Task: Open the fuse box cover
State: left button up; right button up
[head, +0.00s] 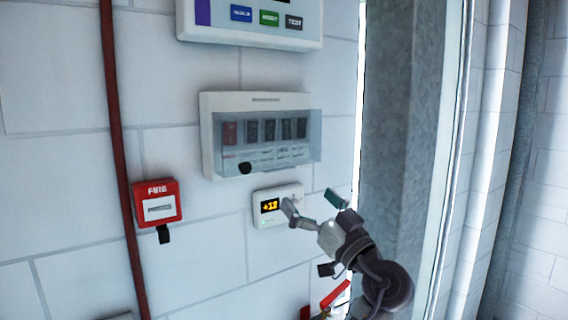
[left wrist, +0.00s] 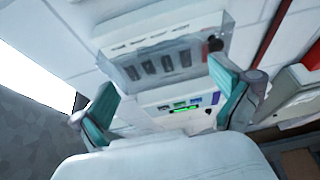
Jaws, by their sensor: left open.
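The fuse box (head: 207,140) is a white wall box with a row of dark switches and one red one. Its see-through cover (head: 290,155) lies down over the switches, with a round black knob (head: 245,168) at its lower left. My left gripper (head: 314,200) is open and empty, below and right of the box, in front of the thermostat. In the left wrist view the fuse box (left wrist: 130,43) shows beyond the spread teal-padded fingers, with the cover (left wrist: 150,68) over the switches and the knob (left wrist: 215,44) near one fingertip, apparently not touching. My right gripper is not in view.
A thermostat (head: 264,216) reading +12 sits just below the box. A white panel with coloured buttons (head: 250,28) is above. A red fire call point (head: 158,203) and a red pipe (head: 117,130) are left. A grey metal column (head: 395,120) stands close on the right.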

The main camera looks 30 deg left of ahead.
aim_at(278, 164)
pick_arm(q)
jog(key=p+x, duration=0.4)
jog(key=x, duration=0.4)
jog(key=shift+a+r, duration=0.1)
jog(key=shift+r, duration=0.1)
jog(key=shift+w+a+p, duration=0.3)
jog(key=shift+a+p, duration=0.15)
jog(key=shift+a, duration=0.2)
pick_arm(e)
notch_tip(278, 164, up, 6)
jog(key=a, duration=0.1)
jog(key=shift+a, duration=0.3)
